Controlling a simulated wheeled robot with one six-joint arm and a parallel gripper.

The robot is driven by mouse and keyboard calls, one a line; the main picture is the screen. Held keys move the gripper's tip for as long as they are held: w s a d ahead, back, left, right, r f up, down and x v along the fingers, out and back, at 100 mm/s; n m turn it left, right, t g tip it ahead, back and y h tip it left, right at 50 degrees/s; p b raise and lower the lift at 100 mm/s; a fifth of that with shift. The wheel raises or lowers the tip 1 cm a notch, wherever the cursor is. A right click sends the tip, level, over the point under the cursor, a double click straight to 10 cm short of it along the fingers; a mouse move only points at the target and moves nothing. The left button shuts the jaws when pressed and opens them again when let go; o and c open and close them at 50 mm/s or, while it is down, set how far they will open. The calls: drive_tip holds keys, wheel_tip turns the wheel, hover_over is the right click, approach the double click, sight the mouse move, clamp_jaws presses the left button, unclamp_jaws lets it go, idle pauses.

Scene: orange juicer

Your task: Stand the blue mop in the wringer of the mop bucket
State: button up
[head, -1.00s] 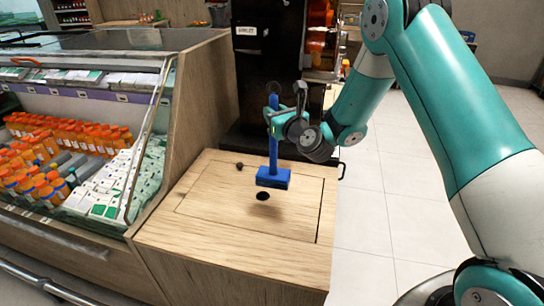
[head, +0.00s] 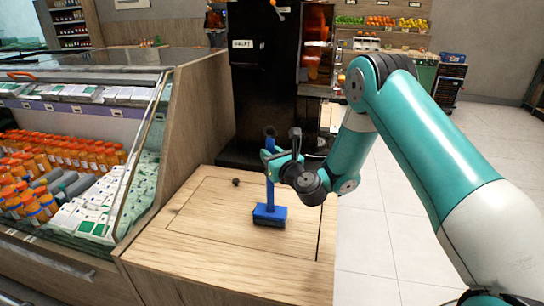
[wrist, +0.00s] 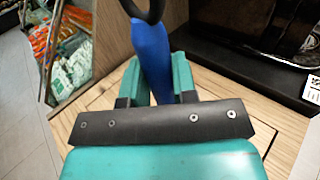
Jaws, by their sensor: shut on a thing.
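The blue mop (head: 270,192) is upright in my gripper (head: 271,163), which is shut on its handle. Its blocky blue head (head: 269,214) is low over the wooden counter top (head: 215,235), with a dark band at its underside. I cannot tell whether it touches the wood. In the wrist view the blue handle (wrist: 152,55) stands between my teal fingers (wrist: 156,88), with a dark loop at its top. I see no mop bucket or wringer in these views.
A small dark knob (head: 236,181) is on the counter, left of the mop. A tall black machine (head: 265,85) stands behind it. A glass-fronted display case (head: 85,130) with orange bottles is at the left. Open tiled floor (head: 385,240) lies to the right.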

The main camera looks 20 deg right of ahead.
drive_tip(key=shift+f, duration=0.2)
drive_tip(key=o, duration=0.9)
drive_tip(key=shift+s+r, duration=0.1)
drive_tip(key=shift+r, duration=0.1)
